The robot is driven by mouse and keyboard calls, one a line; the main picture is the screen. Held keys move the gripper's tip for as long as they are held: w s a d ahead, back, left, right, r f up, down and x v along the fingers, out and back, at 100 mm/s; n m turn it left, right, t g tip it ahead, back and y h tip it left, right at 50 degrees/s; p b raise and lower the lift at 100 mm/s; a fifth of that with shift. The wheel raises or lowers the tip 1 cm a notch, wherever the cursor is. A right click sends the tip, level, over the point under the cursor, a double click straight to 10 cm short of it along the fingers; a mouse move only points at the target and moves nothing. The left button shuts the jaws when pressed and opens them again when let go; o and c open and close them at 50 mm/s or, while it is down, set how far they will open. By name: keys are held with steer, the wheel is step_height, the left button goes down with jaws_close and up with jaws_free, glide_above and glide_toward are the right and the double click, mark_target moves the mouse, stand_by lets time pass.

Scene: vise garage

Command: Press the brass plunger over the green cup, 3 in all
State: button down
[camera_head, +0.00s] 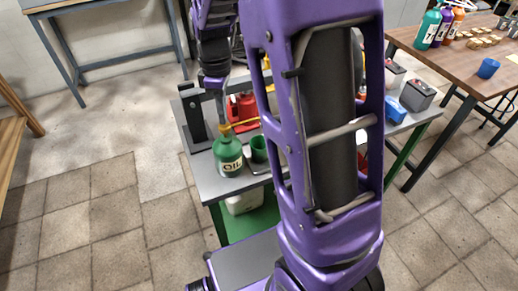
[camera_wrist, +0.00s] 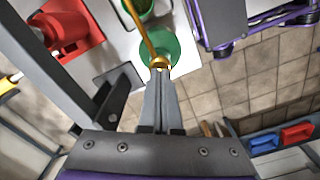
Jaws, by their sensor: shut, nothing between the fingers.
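A green bottle marked OIL (camera_head: 228,155) stands at the front left of a small grey-topped bench. It has a brass pump head and spout (camera_head: 243,123), which also show in the wrist view (camera_wrist: 145,30). The spout reaches toward the green cup (camera_head: 258,149) just right of the bottle; the cup is partly cut off at the top of the wrist view (camera_wrist: 137,6). My gripper (camera_head: 222,121) is shut and empty, pointing down over the bottle's top. In the wrist view its fingertips (camera_wrist: 160,72) are right at the brass head; I cannot tell whether they touch it.
A dark upright frame (camera_head: 194,118) stands left of my gripper on the bench (camera_head: 218,187). A wooden table (camera_head: 463,62) with bottles and a blue cup (camera_head: 488,68) is at right.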

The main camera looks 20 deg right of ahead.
steer(key=shift+f+b, duration=0.75)
steer(key=shift+f, duration=0.55)
steer(key=shift+r, duration=0.1)
steer(key=shift+r+p, duration=1.2)
steer(key=shift+r, duration=0.2)
step_height(320, 180, up, 6)
steer(key=p, duration=0.4)
steer(key=shift+p, duration=0.4)
